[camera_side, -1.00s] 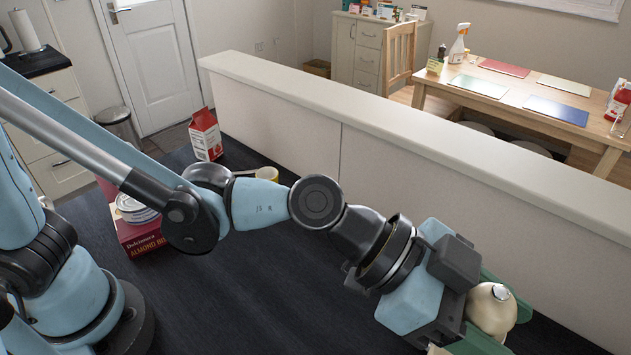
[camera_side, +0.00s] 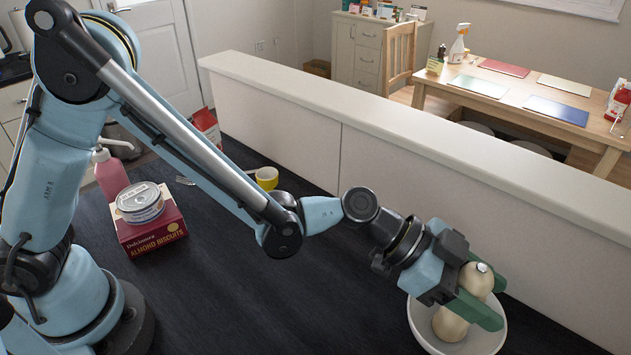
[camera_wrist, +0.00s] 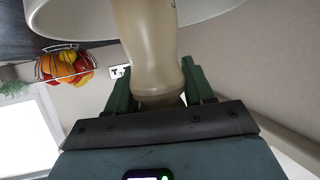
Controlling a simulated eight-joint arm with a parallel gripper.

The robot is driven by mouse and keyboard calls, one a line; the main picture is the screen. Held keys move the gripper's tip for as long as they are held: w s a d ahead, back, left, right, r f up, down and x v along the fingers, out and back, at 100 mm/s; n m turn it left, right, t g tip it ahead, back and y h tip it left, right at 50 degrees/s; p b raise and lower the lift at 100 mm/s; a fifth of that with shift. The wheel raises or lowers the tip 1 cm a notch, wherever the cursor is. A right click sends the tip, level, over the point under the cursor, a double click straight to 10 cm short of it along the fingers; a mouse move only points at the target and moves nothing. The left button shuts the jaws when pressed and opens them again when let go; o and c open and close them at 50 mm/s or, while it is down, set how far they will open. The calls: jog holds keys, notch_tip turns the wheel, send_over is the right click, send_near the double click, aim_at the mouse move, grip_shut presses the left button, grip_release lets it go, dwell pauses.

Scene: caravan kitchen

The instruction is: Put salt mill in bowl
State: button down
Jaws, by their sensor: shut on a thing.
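The salt mill (camera_side: 450,324) is cream-coloured with a silver knob on top. My gripper (camera_side: 482,298) has its green fingers shut around the upper part of the mill. The mill is tilted a little, and its lower end appears inside the white bowl (camera_side: 499,338), below the rim. I cannot tell whether it touches the bottom. In the wrist view the mill (camera_wrist: 148,45) stands between my fingers (camera_wrist: 158,88), and the bowl's pale rim (camera_wrist: 215,8) shows beyond it.
A red almond biscuits box (camera_side: 150,240) with a tin (camera_side: 140,203) on it stands at the left. A pink pump bottle (camera_side: 110,175), a yellow mug (camera_side: 267,178) and a carton (camera_side: 207,127) are farther back. A low white partition (camera_side: 420,165) runs behind the bowl. The dark worktop between is clear.

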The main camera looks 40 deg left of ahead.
jog(key=shift+f, duration=0.55)
jog(key=shift+f, duration=0.15)
jog(key=shift+c, duration=2.1)
grip_release()
